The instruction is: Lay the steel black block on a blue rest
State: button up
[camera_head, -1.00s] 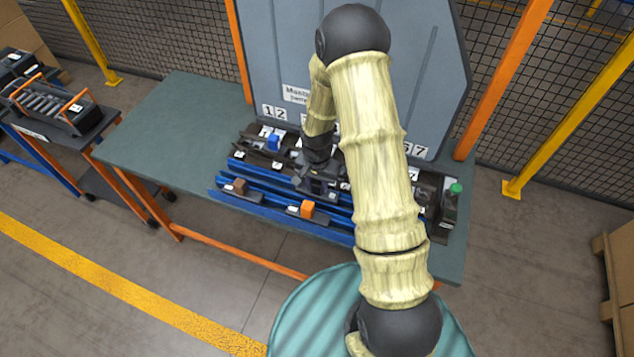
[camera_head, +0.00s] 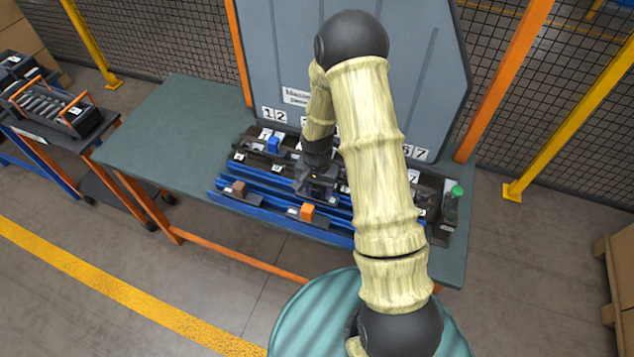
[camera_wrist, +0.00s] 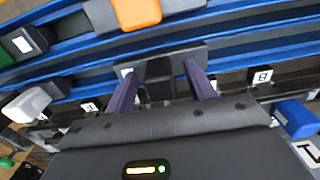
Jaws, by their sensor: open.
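A black block (camera_wrist: 159,78) sits in a dark grey holder (camera_wrist: 188,58) in the wrist view. My gripper (camera_wrist: 160,88) is open, with one purple finger on each side of this block; whether they touch it I cannot tell. In the head view my gripper (camera_head: 317,185) is low over the middle of the rack, and the block is hidden beneath it. Blue rails (camera_head: 262,209) run along the front of the rack; they also show in the wrist view (camera_wrist: 235,48).
An orange block (camera_head: 306,211) and a brown block (camera_head: 238,188) sit on the front blue rail. A blue block (camera_head: 273,144) stands in the back row. A green-capped bottle (camera_head: 452,205) stands at the right end. The table's left side (camera_head: 180,125) is clear.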

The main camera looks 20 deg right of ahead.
notch_tip(320, 180, up, 17)
jog(key=b, duration=0.2)
jog(key=shift+r, duration=0.2)
dwell(0.8)
